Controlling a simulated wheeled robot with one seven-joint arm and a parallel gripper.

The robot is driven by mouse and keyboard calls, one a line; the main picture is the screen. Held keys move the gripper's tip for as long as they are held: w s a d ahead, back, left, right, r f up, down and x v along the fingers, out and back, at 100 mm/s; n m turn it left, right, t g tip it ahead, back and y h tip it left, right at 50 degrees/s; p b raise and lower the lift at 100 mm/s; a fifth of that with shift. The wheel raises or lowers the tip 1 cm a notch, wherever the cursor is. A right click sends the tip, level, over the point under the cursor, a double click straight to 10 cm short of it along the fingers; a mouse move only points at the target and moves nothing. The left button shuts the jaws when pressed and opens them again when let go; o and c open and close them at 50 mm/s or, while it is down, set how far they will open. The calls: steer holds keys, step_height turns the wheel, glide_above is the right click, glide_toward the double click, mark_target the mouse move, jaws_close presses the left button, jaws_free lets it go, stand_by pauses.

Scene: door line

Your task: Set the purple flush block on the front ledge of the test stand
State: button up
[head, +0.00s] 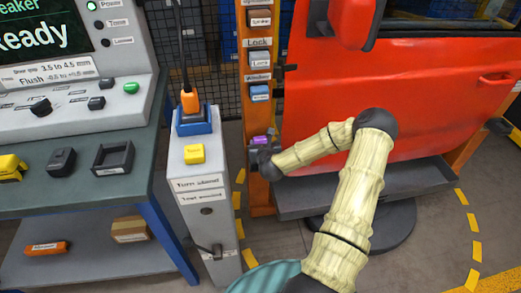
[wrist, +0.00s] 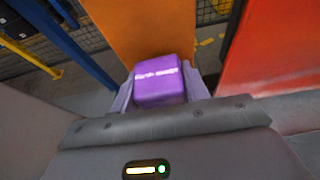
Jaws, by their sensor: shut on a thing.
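The purple flush block (wrist: 159,82) sits between the two pale fingers of my gripper (wrist: 162,92) in the wrist view, with light lettering on its face. In the head view the block (head: 260,140) shows small, low in front of the orange post (head: 260,185). My gripper (head: 264,153) is shut on it there, partly hidden by my own wrist. The orange post fills the background just beyond the block in the wrist view. I cannot tell whether the block touches anything below it. No label in view names the test stand, and its front ledge is not clearly seen.
A red door (head: 400,90) hangs right of the post, above a grey tray (head: 300,204). A grey pedestal (head: 205,225) with a yellow block (head: 194,154) stands left. Further left is a bench (head: 75,192) with a console (head: 75,95). Labelled switches (head: 260,57) line the post.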

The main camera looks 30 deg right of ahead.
step_height(320, 180, down, 3)
steer(key=shift+w+f, duration=0.1)
steer(key=shift+a, duration=0.1)
steer(key=shift+s+b, duration=0.2)
steer(key=shift+b, duration=0.1)
steer(key=o, duration=1.1)
steer(key=shift+r, duration=0.2)
steer(key=p+v, duration=0.1)
steer(key=v, duration=1.1)
steer(key=shift+w, duration=0.1)
